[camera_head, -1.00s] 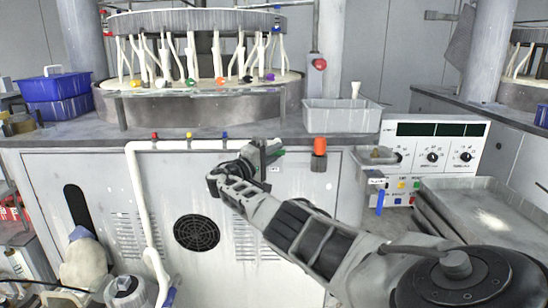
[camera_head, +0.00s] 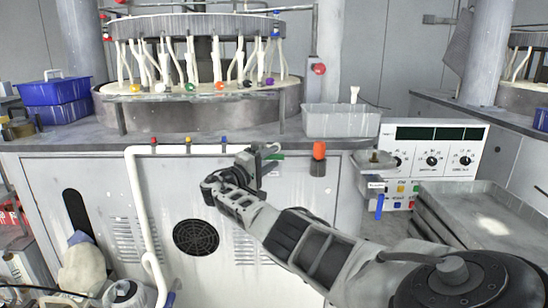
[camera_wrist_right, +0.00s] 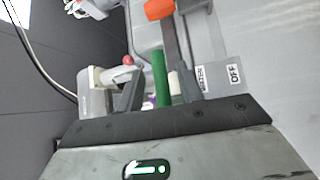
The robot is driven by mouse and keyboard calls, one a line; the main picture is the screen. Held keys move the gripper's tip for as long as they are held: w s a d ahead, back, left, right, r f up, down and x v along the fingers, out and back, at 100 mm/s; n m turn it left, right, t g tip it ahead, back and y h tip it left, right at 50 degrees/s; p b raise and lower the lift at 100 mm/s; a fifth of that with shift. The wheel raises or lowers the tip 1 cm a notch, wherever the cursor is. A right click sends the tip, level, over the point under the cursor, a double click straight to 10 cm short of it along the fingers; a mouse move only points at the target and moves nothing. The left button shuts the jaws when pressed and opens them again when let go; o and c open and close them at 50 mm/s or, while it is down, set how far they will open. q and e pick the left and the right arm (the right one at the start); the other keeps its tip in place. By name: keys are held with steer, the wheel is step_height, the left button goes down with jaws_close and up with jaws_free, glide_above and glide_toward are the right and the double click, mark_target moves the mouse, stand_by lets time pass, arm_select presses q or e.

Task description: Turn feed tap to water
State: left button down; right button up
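The feed tap's green lever (camera_head: 275,157) sticks out at the front edge of the bench in the head view, partly hidden by my gripper. In the right wrist view the green lever (camera_wrist_right: 161,75) stands between my two dark fingers. My right gripper (camera_head: 264,160) is at the lever; in the wrist view the right gripper (camera_wrist_right: 160,88) is open, with a finger on each side of the lever. I cannot tell whether either finger touches it. My left gripper is out of view.
An orange knob (camera_head: 319,150) stands just right of the tap, and it shows in the wrist view (camera_wrist_right: 160,9). A grey bin (camera_head: 341,122) sits on the bench above. A white pipe (camera_head: 139,205) runs down the cabinet front at left. A control panel (camera_head: 432,150) stands at right.

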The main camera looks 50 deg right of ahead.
steer(key=v, duration=1.4)
steer(key=shift+a, duration=0.15)
